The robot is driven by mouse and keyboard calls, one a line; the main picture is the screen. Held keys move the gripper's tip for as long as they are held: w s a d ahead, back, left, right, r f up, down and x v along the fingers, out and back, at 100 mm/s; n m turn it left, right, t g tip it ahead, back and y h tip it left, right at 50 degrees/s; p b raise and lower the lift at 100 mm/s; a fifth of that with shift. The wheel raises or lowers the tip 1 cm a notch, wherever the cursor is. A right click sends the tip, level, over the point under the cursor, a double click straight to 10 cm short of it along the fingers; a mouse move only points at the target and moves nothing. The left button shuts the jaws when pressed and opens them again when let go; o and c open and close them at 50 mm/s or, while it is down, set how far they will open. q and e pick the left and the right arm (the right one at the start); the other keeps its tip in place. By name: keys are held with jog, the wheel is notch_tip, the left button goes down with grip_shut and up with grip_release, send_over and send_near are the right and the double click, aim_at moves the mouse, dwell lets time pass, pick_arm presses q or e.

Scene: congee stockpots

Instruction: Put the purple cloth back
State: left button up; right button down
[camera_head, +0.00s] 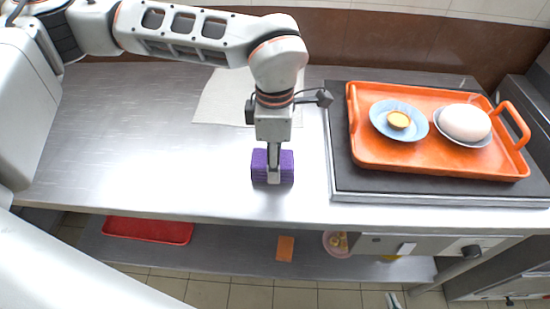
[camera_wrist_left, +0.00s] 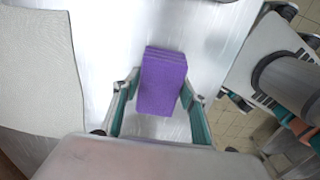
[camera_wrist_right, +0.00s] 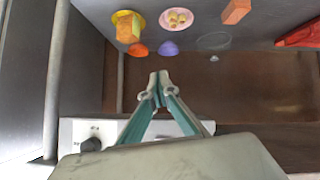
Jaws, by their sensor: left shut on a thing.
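The purple cloth (camera_head: 259,172) is a folded, thick block near the front edge of the steel counter. It also shows in the left wrist view (camera_wrist_left: 162,85), between the two fingers. My left gripper (camera_head: 273,172) points down and is shut on it. I cannot tell whether the cloth touches the counter or is held just above it. My right gripper (camera_wrist_right: 155,85) has its fingertips together with nothing between them. It is low in front of the counter, and only its tips show at the bottom of the head view (camera_head: 393,299).
A pale flat cloth (camera_head: 220,98) lies behind the left gripper. An orange tray (camera_head: 440,166) with a plate and a bowl stands on a dark slab at right. The lower shelf (camera_head: 225,254) holds a red tray (camera_head: 148,231), an orange block (camera_head: 285,248) and a pink bowl (camera_head: 331,246). The counter's left side is clear.

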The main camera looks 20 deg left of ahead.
pick_arm(q)
jog(key=shift+f, duration=0.15)
jog(key=o, duration=0.9)
jog(key=shift+o, duration=0.8)
pick_arm(e)
jog(key=shift+s+f, duration=0.1)
jog(key=shift+f, duration=0.2)
jog(key=shift+s, duration=0.1)
pick_arm(q)
notch_tip(320, 180, up, 12)
jog(key=p, duration=0.2)
pick_arm(e)
jog(key=shift+r, duration=0.4)
pick_arm(q)
jog(key=shift+r, duration=0.2)
pick_arm(e)
jog(key=shift+r, duration=0.1)
